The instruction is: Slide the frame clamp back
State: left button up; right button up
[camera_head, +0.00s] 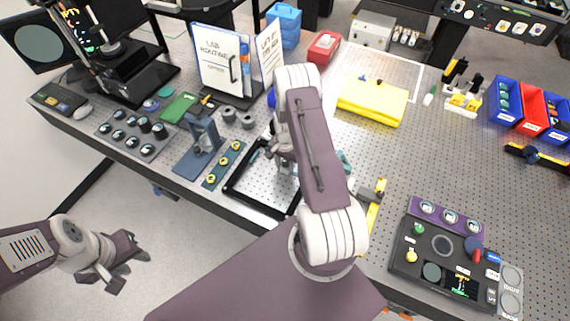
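A black rectangular frame (233,187) with a perforated light plate inside lies at the table's front edge, in the middle of the view. My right arm reaches over it and hides its right part. My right gripper (279,158) is low over the frame's far right side, partly behind my forearm. I cannot tell whether its fingers are open or touch anything. I cannot clearly pick out the frame clamp; a small grey and yellow fitting (372,191) stands just right of my forearm. My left gripper (127,266) is open and empty, off the table at the lower left.
A blue stand (198,150) and a strip with yellow knobs (222,165) are close on the frame's left. A control panel (440,255) is at the front right. Perforated tabletop between cloth and panel is mostly free.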

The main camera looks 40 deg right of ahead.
jog(key=shift+w+d+f, duration=0.1)
grip_shut()
jog(key=shift+s+d, duration=0.35)
jog(key=shift+s, duration=0.3)
jog(key=shift+s+d, duration=0.35)
jog(key=shift+s, duration=0.25)
jog(key=o, duration=1.1)
grip_release()
jog(key=shift+c, duration=0.2)
jog(key=shift+o, duration=0.8)
jog(key=shift+w+d+f, duration=0.1)
jog(key=shift+w+d, duration=0.05)
jog(key=shift+d, duration=0.1)
jog(key=shift+r, duration=0.4)
notch_tip(320, 180, up, 8)
jog(key=b, duration=0.2)
jog(key=shift+r, duration=0.1)
